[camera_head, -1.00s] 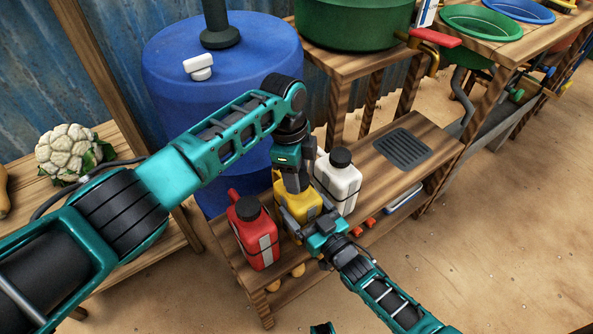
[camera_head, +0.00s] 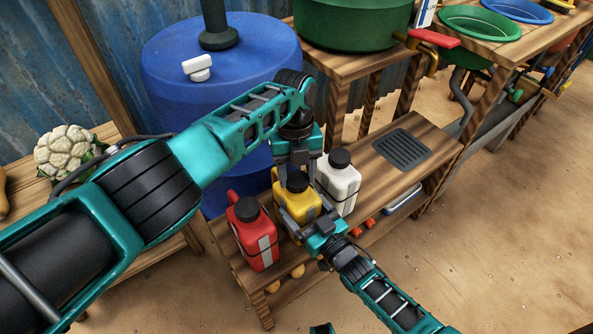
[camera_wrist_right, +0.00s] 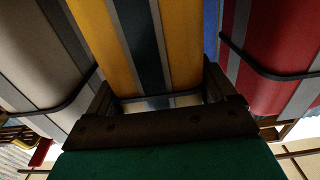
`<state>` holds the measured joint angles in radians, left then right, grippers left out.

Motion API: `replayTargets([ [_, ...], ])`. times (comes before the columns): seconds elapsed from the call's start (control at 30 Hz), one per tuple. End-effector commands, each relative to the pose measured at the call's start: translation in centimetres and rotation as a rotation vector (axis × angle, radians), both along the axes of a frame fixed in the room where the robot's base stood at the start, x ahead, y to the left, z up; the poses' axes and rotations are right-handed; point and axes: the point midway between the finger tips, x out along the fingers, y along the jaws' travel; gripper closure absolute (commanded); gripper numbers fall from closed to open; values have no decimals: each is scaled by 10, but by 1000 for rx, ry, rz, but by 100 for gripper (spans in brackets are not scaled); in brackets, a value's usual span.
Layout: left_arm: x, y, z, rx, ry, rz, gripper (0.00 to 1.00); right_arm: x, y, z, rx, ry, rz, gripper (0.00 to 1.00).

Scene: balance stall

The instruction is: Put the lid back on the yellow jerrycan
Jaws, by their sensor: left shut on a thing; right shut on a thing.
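The yellow jerrycan (camera_head: 296,204) stands on the wooden bench between a red and a white jerrycan. A black lid (camera_head: 297,182) is at the top of its neck, upright. My left gripper (camera_head: 297,177) points down from above and is shut on this lid; whether the lid is fully seated cannot be told. My right gripper (camera_head: 303,222) comes from the front and is shut on the yellow jerrycan's body. In the right wrist view, the yellow jerrycan with its dark stripe (camera_wrist_right: 185,45) fills the space ahead of my right gripper (camera_wrist_right: 160,98).
The red jerrycan (camera_head: 258,241) stands close on the left and the white jerrycan (camera_head: 340,186) close on the right, both with black lids. A blue barrel (camera_head: 215,105) stands behind. The bench's right part is clear around a dark grate (camera_head: 401,149).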

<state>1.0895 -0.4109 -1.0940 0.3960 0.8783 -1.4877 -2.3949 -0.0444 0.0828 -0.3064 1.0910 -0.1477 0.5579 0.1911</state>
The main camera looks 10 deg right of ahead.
Motion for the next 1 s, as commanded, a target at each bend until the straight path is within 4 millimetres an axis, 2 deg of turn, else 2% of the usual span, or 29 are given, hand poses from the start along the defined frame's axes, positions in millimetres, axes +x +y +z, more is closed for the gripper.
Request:
replayTargets([
  [0.03,1,0,1,0,-2,0,46,0,-1,-2,-2,5,-2,100],
  [0.3,1,0,1,0,-1,2,22,0,-1,-2,-2,5,-2,100],
  [0.57,1,0,3,-1,-1,2,22,0,-1,-1,-2,5,-2,100],
  [0.8,1,0,34,-2,-2,1,22,0,-1,-1,-2,5,-2,100],
  [1.0,0,1,46,0,-1,3,22,0,-1,-1,-2,4,-2,100],
])
